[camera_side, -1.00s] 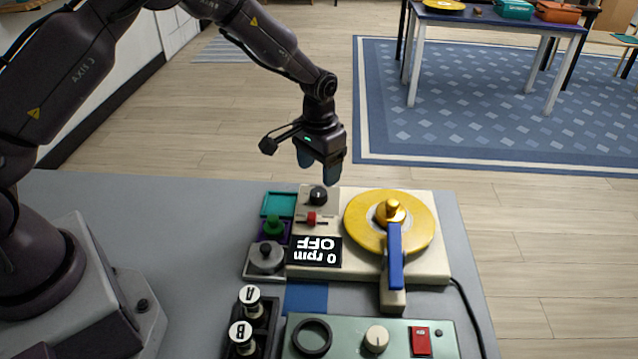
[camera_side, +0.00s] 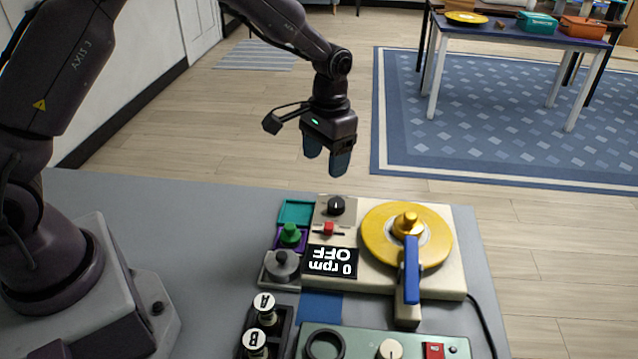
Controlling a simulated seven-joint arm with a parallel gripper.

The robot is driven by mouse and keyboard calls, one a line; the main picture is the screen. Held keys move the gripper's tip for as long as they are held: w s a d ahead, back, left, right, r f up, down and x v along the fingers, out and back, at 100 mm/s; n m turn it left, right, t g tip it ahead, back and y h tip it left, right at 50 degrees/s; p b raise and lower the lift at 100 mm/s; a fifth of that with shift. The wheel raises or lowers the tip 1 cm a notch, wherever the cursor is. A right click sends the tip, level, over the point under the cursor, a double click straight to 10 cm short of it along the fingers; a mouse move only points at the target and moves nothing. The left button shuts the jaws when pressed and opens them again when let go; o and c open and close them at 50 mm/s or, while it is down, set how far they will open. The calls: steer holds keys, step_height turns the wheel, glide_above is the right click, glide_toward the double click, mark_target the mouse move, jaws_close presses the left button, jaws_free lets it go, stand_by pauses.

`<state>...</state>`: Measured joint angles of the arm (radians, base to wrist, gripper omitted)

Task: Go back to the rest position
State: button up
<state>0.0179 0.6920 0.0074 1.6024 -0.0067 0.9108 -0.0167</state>
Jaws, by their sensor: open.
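My gripper (camera_side: 327,163) hangs in the air above the back edge of the bench, fingers pointing down. Its two fingers are apart with nothing between them. Below it stands a cream machine (camera_side: 441,281) with a yellow disc (camera_side: 381,248), a gold knob (camera_side: 408,222) at the disc's centre and a blue-handled arm (camera_side: 412,272) lying across it. Its display (camera_side: 331,262) reads 0 rpm OFF, upside down in this view. A black knob (camera_side: 336,205) and a red slider (camera_side: 328,228) sit on its left part. My gripper touches none of these.
Left of the machine are a teal tray (camera_side: 295,211), a green knobbed piece (camera_side: 290,235) and a grey knobbed piece (camera_side: 281,266). A black rack (camera_side: 283,338) holds pieces marked A and B. A green panel (camera_side: 372,345) is in front. The grey bench (camera_side: 180,225) is clear at left.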

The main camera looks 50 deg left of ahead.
steer(key=s+r+t, duration=0.3)
steer(key=s+r, duration=0.6)
steer(key=s, duration=0.3)
steer(key=s+r+t, duration=0.3)
steer(key=s+r, duration=0.7)
steer(key=s, duration=0.3)
steer(key=shift+a+r, duration=0.25)
steer(key=shift+a, duration=0.05)
